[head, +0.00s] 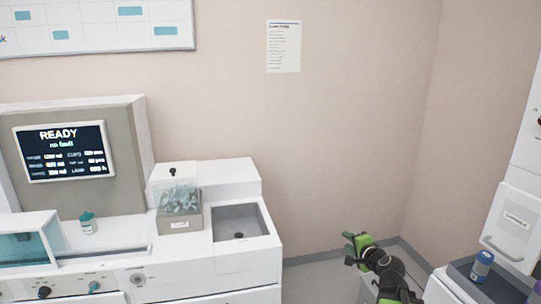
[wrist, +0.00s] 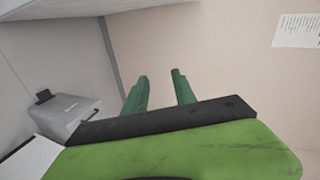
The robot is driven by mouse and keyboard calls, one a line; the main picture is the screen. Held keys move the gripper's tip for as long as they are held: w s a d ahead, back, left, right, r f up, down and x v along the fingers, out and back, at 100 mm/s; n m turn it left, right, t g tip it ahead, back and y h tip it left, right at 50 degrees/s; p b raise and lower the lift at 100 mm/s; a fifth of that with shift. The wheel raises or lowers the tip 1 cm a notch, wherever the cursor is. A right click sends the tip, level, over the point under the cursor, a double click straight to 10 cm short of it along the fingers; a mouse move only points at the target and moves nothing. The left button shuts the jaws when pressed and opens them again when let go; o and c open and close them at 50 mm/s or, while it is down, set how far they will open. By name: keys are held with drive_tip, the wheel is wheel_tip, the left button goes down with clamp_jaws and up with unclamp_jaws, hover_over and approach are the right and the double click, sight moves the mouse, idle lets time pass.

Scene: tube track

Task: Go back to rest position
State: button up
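My gripper (head: 357,242) is at the lower right of the head view, at the end of my black and green arm. It is in the air in front of the bare corner between the two walls. In the wrist view, the two green fingers of my gripper (wrist: 160,85) stand apart with only wall behind them. It is open and holds nothing.
A white analyzer with a screen reading READY (head: 65,150) fills the left. A blue-capped bottle (head: 482,266) stands on a dark mat at right, below a white cabinet (head: 512,225).

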drive_tip(key=s+a+f+n+g+y, duration=0.1)
drive_tip(key=s+a+f+n+g, duration=0.15)
drive_tip(key=a, duration=0.45)
drive_tip(key=s+a+f+n+g+y, duration=0.1)
drive_tip(key=a+f+n+g, duration=0.15)
drive_tip(key=a, duration=0.35)
drive_tip(key=s+a+f+n+g+y, duration=0.1)
drive_tip(key=s+a+f+n, duration=0.2)
drive_tip(key=a, duration=0.4)
drive_tip(key=s+d+f+n+g+h, duration=0.2)
drive_tip(key=s+f+n+g, duration=0.1)
drive_tip(key=s, duration=0.3)
drive_tip(key=s+d+f+n+g+h, duration=0.3)
drive_tip(key=s+g, duration=0.1)
drive_tip(key=s, duration=0.3)
drive_tip(key=shift+f+n+g+p, duration=0.2)
drive_tip(key=shift+n+g+p, duration=0.1)
drive_tip(key=shift+g+p, duration=0.1)
drive_tip(key=shift+d, duration=0.15)
